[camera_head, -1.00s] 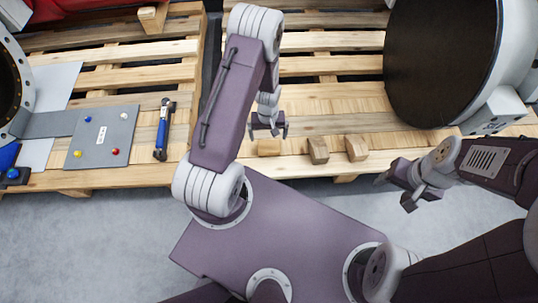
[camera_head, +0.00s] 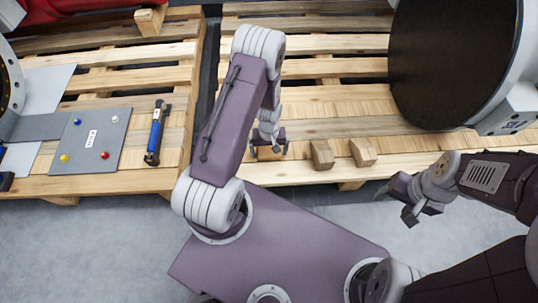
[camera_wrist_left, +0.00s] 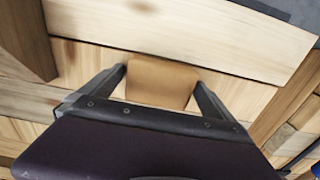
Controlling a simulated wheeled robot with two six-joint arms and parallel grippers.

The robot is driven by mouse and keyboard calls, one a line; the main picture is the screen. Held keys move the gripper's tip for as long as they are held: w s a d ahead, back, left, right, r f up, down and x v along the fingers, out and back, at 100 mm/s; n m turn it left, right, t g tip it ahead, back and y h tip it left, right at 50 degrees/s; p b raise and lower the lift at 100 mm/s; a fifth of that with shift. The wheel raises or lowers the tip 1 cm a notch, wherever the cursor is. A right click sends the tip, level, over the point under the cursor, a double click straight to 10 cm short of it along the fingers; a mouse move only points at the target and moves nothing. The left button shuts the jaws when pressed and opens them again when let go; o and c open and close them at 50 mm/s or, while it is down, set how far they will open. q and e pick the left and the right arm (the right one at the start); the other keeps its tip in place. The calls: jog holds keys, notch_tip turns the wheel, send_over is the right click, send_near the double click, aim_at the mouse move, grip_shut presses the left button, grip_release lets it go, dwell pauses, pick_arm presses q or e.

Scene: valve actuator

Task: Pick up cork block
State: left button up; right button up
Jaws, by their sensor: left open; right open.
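A tan, cork-coloured block (camera_wrist_left: 160,82) lies on the pallet slats in the left wrist view. In the left wrist view the open fingers of this gripper (camera_wrist_left: 160,92) stand on either side of the block. Whether they touch it, I cannot tell. My right gripper (camera_head: 408,200) is open and empty, in front of the pallet at the right.
Two wooden blocks, one (camera_head: 322,155) nearer and one (camera_head: 363,152) farther right, stand beside my left gripper. A large dark round flange (camera_head: 440,65) is at the right back. A grey panel (camera_head: 95,140) and a blue-handled tool (camera_head: 155,135) lie on the left pallet.

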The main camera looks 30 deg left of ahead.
aim_at(269, 150)
pick_arm(q)
jog(key=shift+r, duration=0.1)
jog(key=c, duration=1.4)
notch_tip(269, 150, up, 5)
jog(key=p, duration=0.4)
jog(key=s+d+r+p, duration=0.1)
jog(key=s+r+p, duration=0.1)
jog(key=s, duration=0.1)
jog(key=s+d+r+p, duration=0.2)
jog(key=s, duration=0.2)
jog(key=s+d+r+p, duration=0.1)
jog(key=s+r+p, duration=0.1)
jog(key=s, duration=0.1)
jog(key=shift+s+d, duration=0.3)
jog(key=shift+s, duration=0.05)
